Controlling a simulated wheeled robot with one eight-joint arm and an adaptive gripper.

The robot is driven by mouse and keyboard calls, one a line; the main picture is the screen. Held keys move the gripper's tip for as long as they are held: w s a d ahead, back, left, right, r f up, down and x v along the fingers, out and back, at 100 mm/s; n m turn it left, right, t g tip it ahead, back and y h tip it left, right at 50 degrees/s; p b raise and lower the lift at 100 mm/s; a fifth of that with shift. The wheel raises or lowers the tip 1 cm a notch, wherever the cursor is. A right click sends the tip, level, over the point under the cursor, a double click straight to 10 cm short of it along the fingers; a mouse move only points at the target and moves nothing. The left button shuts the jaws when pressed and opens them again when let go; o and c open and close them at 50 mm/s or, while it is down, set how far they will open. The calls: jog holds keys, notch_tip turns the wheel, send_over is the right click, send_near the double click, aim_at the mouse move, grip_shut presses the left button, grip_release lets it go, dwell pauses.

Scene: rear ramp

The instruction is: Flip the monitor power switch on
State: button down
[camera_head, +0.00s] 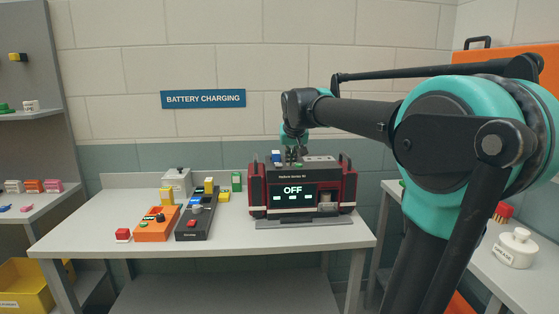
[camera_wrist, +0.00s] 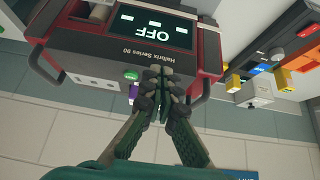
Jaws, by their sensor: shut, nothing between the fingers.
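The monitor (camera_head: 262,180) is a dark box with red sides and black side handles, standing on the table. Its screen (camera_head: 292,193) reads OFF; in the wrist view the monitor (camera_wrist: 190,55) appears upside down, with the same OFF screen (camera_wrist: 152,30). My gripper (camera_head: 293,158) is at the top of the monitor, left of its middle in the head view. In the wrist view my gripper (camera_wrist: 167,72) has its fingers together and empty, by the top front edge. I cannot make out the power switch; the fingers cover part of the top. Whether they touch it I cannot tell.
On the table (camera_head: 110,246), left of the monitor, are an orange device (camera_head: 155,229), a dark device (camera_head: 190,229) and a red block (camera_head: 123,234). A green button (camera_wrist: 131,74) and a purple part (camera_wrist: 133,91) are on the monitor's top. A wall is behind.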

jog(key=w+a+r, duration=0.3)
jog(key=w+r, duration=0.1)
jog(key=r, duration=0.5)
jog(key=shift+t, duration=0.4)
jog(key=shift+f, duration=0.1)
send_over(279, 165)
jog(key=s, duration=0.2)
jog(key=f, duration=0.8)
jog(key=shift+w, duration=0.25)
jog(key=shift+s+f, duration=0.25)
jog(key=shift+f, duration=0.95)
jog(key=shift+s+f, duration=0.1)
jog(key=shift+f, duration=0.6)
jog(key=shift+s+f, duration=0.15)
jog(key=shift+f, duration=0.35)
jog(key=shift+r, duration=0.1)
